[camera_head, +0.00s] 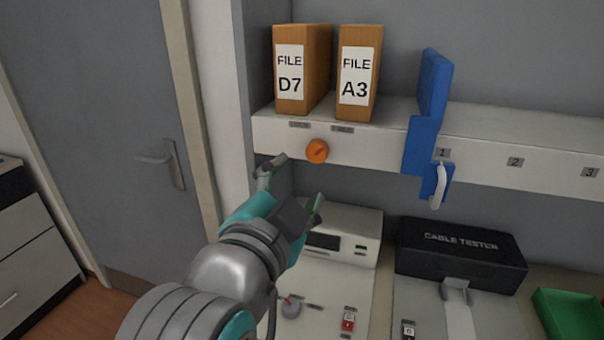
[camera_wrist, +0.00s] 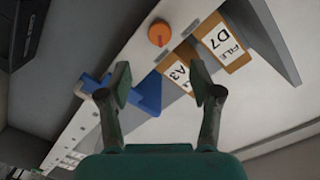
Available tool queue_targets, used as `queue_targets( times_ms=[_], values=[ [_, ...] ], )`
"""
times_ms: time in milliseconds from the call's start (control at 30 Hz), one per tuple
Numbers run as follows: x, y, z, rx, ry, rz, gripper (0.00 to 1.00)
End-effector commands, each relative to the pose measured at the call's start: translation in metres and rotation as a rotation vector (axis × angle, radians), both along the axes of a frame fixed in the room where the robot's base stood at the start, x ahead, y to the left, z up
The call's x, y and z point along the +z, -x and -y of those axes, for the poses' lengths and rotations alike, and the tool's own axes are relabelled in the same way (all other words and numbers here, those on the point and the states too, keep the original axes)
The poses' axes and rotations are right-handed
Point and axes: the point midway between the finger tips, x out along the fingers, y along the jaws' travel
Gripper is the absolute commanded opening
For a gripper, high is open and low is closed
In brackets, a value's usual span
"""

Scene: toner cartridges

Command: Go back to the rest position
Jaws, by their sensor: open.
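My gripper (camera_head: 292,182) is open and empty in the head view, in front of the shelf and a little below the orange knob (camera_head: 317,151). Its two fingers stand apart, with nothing between them. In the wrist view my gripper (camera_wrist: 160,88) also shows open, its fingertips pointing toward the shelf front. The orange knob (camera_wrist: 160,33) is beyond the fingertips there and apart from them. My arm reaches up from the bottom of the head view and hides part of the bench.
Box files D7 (camera_head: 290,95) and A3 (camera_head: 355,90) stand on the shelf (camera_head: 390,160). A blue holder with a white handle (camera_head: 438,185) hangs on its front. Below are a white device (camera_head: 345,225), a black cable tester (camera_head: 460,265) and a green tray (camera_head: 570,315). A door (camera_head: 110,120) is left.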

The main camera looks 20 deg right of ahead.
Motion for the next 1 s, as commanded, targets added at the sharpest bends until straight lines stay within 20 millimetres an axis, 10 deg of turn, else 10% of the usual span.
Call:
queue_targets(
  times_ms=[667,1000],
  values=[
    [-0.004,0.004,-0.003,0.004,0.017,-0.006,0.64],
    [-0.072,-0.019,0.002,0.107,0.312,-0.097,0.64]
  ],
)
